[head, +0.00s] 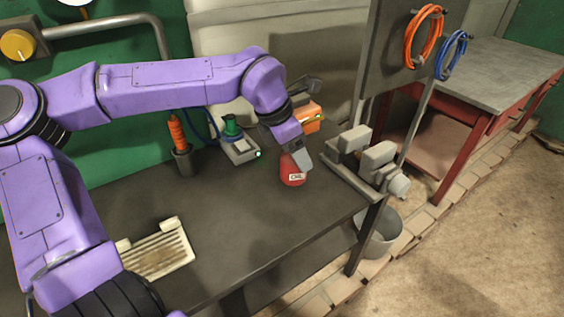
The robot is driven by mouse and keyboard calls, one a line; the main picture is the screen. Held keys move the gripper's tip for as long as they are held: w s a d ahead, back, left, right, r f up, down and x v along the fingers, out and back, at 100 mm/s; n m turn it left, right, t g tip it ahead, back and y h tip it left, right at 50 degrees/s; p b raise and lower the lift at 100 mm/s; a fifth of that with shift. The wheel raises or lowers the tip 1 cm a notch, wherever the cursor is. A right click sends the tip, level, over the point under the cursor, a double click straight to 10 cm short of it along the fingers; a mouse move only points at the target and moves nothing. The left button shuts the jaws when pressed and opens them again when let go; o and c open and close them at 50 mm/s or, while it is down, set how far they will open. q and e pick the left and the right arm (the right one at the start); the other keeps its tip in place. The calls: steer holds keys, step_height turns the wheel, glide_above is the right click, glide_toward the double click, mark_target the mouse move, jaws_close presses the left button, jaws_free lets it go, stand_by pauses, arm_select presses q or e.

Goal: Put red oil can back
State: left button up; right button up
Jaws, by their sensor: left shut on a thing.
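The red oil can (292,174) has a pale label and appears to stand upright on the dark workbench top (255,215), toward its right part. My left gripper (299,160) reaches in from the upper left and is shut on the can's upper part. The gripper and the forearm hide the top of the can. I cannot tell whether the can's base touches the bench or is slightly above it. My right gripper is not in view.
Behind the can are an orange box (308,117) and a grey device with a green top (238,146). A grey holder with an orange-handled tool (182,155) stands left. A slatted pale tray (157,252) lies front left. A grey vise-like fixture (368,160) bounds the right edge.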

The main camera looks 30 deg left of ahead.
arm_select(q)
steer(key=w+a+f, duration=0.1)
steer(key=a+f, duration=0.1)
steer(key=f, duration=0.1)
steer(key=w+a+f+p, duration=0.1)
steer(key=w+a+f, duration=0.1)
steer(key=f, duration=0.2)
steer(key=w+a+f+p, duration=0.1)
steer(key=a+f, duration=0.1)
steer(key=f, duration=0.1)
steer(key=shift+w+a+f, duration=0.15)
steer(key=shift+w+a, duration=0.05)
steer(key=shift+a, duration=0.15)
steer(key=shift+s+f, duration=0.1)
steer(key=o, duration=1.3)
steer(key=shift+c, duration=0.2)
steer(key=v, duration=1.2)
